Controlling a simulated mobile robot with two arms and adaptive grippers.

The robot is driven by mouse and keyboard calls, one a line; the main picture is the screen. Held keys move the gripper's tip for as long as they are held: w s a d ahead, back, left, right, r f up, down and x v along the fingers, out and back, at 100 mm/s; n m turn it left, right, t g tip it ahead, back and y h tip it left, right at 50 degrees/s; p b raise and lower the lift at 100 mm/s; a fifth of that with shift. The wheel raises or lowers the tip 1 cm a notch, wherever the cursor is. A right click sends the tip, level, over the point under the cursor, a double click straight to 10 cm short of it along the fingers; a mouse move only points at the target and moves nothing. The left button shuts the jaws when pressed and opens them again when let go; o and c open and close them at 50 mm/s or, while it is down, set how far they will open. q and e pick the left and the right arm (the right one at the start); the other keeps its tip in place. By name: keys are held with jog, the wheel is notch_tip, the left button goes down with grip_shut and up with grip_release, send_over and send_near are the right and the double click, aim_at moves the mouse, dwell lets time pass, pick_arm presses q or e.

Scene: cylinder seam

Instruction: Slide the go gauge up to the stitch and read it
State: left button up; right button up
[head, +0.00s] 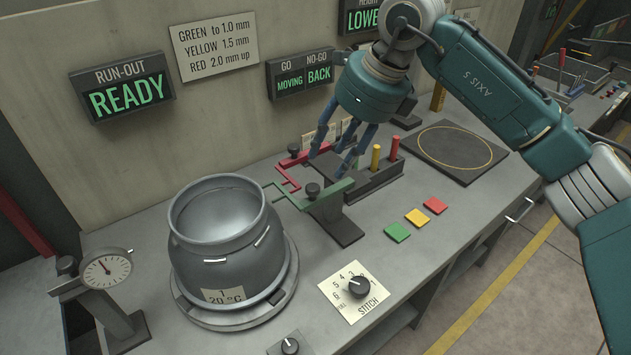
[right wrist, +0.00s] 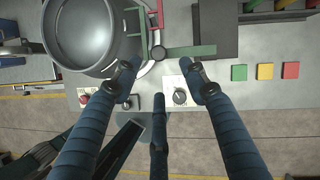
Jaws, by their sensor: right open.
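The green go gauge (head: 330,198) lies on a dark slide block with a black knob on it, and its forked end points at the grey cylinder (head: 216,262). The fork is close to the cylinder's wall; I cannot tell if they touch. The go gauge also shows in the right wrist view (right wrist: 190,51). The red no-go gauge (head: 287,174) is behind it. The stitch dial (head: 359,287) stands on a numbered plate in front. My right gripper (head: 338,155) is open and empty, its blue fingers hanging above the gauges. My left gripper is out of view.
A dial indicator (head: 106,270) stands left of the cylinder. Yellow (head: 376,157) and red (head: 394,148) pins stand in a dark block. Green, yellow and red pads lie right of the gauge. The GO/NO-GO sign (head: 301,75) reads MOVING and BACK. The RUN-OUT sign reads READY.

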aim_at(313, 186)
jog(key=p+x, duration=0.2)
jog(key=x, duration=0.6)
jog(key=shift+a+f+p, duration=0.25)
jog(key=shift+f+p, duration=0.05)
jog(key=shift+p, duration=0.05)
jog(key=shift+x, duration=0.75)
grip_shut()
